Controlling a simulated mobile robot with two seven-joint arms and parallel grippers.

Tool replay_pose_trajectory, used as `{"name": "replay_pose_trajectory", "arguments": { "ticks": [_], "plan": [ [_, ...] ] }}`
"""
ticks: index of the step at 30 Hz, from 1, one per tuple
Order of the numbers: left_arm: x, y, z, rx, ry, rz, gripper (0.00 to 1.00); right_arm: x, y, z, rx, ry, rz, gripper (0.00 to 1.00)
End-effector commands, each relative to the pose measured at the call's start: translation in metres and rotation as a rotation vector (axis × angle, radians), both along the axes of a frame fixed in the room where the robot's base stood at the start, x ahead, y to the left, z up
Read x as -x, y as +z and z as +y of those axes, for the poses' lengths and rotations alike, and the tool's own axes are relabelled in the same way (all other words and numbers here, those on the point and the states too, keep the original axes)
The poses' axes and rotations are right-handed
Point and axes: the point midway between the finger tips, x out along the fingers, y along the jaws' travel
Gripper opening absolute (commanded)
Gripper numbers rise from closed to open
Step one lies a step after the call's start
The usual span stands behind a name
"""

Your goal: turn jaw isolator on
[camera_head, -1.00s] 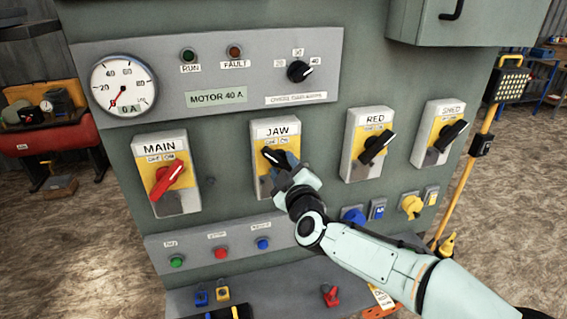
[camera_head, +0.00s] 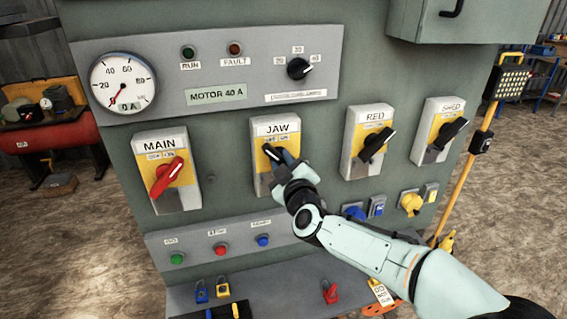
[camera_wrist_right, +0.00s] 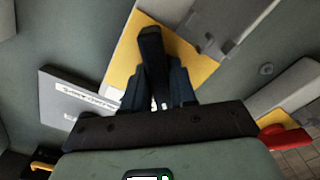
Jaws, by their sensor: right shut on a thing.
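The jaw isolator (camera_head: 276,130) is a pale box with a yellow plate labelled JAW, on the front of the grey-green cabinet. Its black handle (camera_head: 270,150) points to the upper left in the head view. My right gripper (camera_head: 283,160) is at the handle and covers much of it and the lower part of the box. In the right wrist view the black handle (camera_wrist_right: 151,45) stands between the two dark fingers of the right gripper (camera_wrist_right: 158,90), which are shut on it, over the yellow plate (camera_wrist_right: 190,58). My left gripper is not in view.
The MAIN isolator (camera_head: 160,150) with a red handle is to the left. Push buttons (camera_head: 221,249) sit on a strip below. A gauge (camera_head: 122,83) is at upper left.

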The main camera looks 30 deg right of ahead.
Motion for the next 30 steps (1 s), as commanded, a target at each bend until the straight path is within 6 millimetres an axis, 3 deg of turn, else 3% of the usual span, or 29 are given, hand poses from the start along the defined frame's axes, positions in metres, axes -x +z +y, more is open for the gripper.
{"name": "replay_pose_trajectory", "arguments": {
  "ticks": [30],
  "plan": [
    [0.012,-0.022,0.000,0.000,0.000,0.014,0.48,-0.001,-0.002,0.005,-0.862,0.001,-0.209,0.00]
  ]
}}
